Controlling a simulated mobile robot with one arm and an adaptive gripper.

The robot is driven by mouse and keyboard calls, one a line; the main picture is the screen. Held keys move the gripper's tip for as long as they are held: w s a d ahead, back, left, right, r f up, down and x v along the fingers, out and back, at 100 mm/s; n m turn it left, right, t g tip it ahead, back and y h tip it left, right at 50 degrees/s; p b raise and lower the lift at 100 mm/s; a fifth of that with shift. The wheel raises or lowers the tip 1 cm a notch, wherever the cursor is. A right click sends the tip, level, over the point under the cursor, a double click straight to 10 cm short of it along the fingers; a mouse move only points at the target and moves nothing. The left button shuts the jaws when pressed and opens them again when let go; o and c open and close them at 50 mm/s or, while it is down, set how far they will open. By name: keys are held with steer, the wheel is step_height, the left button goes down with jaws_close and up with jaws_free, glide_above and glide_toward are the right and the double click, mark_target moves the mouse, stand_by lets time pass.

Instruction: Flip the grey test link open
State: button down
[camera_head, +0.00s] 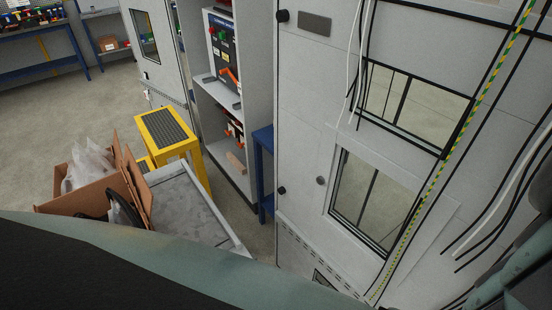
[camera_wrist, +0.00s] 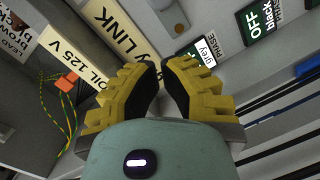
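In the wrist view, my gripper (camera_wrist: 161,72) has yellow fingers with black pads, pointing at a labelled panel. The fingertips are close together, with at most a narrow gap. I cannot tell whether anything is between them. A small plate with the word "grey" (camera_wrist: 206,49) lies just beyond the right finger, beside a "PHASE" marking. I cannot make out the grey test link itself; the fingers cover part of that area. A plate reading "OFF black" (camera_wrist: 262,19) is further right. My gripper is not visible in the head view.
In the wrist view, a cream "LINK" label (camera_wrist: 118,27) and an orange connector with wires (camera_wrist: 67,85) are left. In the head view, a grey cabinet door with windows (camera_head: 310,110) fills the right. A yellow step stool (camera_head: 168,130) and open cardboard box (camera_head: 95,190) stand left.

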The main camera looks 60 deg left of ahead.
steer(key=s+b, duration=0.3)
steer(key=s, duration=0.5)
steer(key=shift+a+r, duration=0.25)
steer(key=shift+r, duration=0.2)
steer(key=shift+s+r, duration=0.1)
steer(key=shift+s, duration=0.05)
